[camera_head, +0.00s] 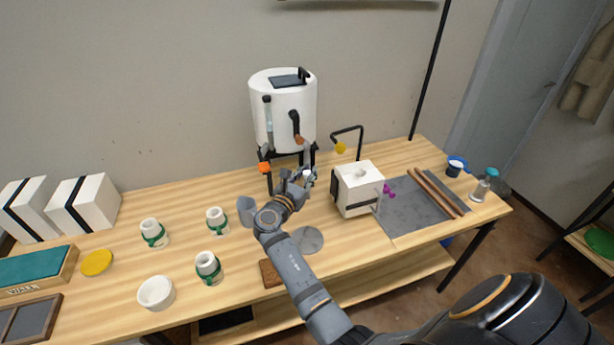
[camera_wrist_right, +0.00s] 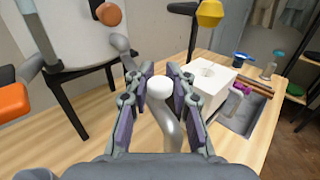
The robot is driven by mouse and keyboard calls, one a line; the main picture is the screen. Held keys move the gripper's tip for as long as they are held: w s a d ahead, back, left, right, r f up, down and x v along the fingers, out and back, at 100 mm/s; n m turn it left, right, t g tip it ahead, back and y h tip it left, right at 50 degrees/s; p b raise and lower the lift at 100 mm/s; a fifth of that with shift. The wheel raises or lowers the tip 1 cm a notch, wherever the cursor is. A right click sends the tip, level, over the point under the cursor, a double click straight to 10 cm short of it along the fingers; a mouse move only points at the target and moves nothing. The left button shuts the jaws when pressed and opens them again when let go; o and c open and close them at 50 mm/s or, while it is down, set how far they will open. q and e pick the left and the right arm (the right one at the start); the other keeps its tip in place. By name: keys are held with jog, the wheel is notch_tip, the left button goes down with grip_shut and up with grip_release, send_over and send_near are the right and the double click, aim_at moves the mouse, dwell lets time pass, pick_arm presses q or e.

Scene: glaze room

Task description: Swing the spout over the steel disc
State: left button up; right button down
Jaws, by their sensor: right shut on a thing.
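The steel disc (camera_head: 310,240) lies flat on the wooden table in the head view, just right of my right forearm. The white tank (camera_head: 284,112) stands behind it on a black stand, with an orange-brown lever on its front. My right gripper (camera_head: 298,178) is below and in front of the tank, behind the disc. In the wrist view its fingers (camera_wrist_right: 160,82) are closed around a grey curved spout (camera_wrist_right: 168,125) with a white knob (camera_wrist_right: 160,88) on top. The spout is mostly hidden by my gripper in the head view. My left gripper is not in view.
A white box (camera_head: 358,190) stands right of the gripper, with a black bent rod (camera_head: 360,140) and yellow knob behind it. Several green-banded white cups and a white bowl (camera_head: 156,292) stand left. A grey mat (camera_head: 412,212) lies right.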

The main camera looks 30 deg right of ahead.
jog(key=shift+a+f, duration=0.15)
jog(key=shift+f, duration=0.2)
jog(key=c, duration=1.5)
grip_release()
jog(key=shift+c, duration=0.2)
jog(key=o, duration=0.4)
jog(key=shift+a+r, duration=0.15)
jog(key=shift+c, duration=0.2)
jog(key=shift+r, duration=0.1)
jog(key=shift+r, duration=0.4)
notch_tip(320, 180, up, 9)
jog(key=shift+r, duration=0.1)
